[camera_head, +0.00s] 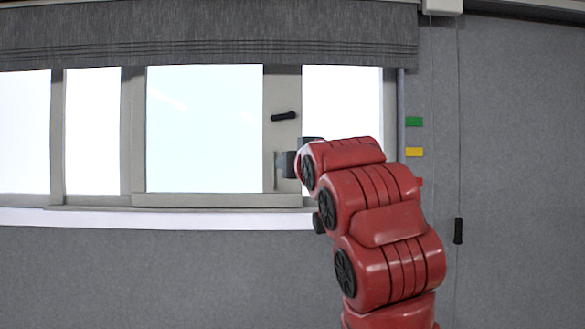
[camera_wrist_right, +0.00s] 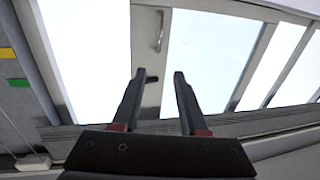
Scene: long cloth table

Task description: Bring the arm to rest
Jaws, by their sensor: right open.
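My red right arm (camera_head: 385,225) rises from the bottom of the head view, bent and raised in front of the window. Its wrist end points left and away, and only a small dark part of the hand shows there, mostly hidden by the arm. In the right wrist view my right gripper (camera_wrist_right: 159,76) has its two dark fingers apart, with nothing between them but the window frame behind. My left arm and gripper are not in view. The table is not in view.
A window (camera_head: 205,130) with a grey blind (camera_head: 210,35) above and a white sill (camera_head: 150,218) below fills the left. Green (camera_head: 414,122) and yellow (camera_head: 414,152) tags mark the grey wall (camera_head: 520,170) at right. No objects touch the arm that I can see.

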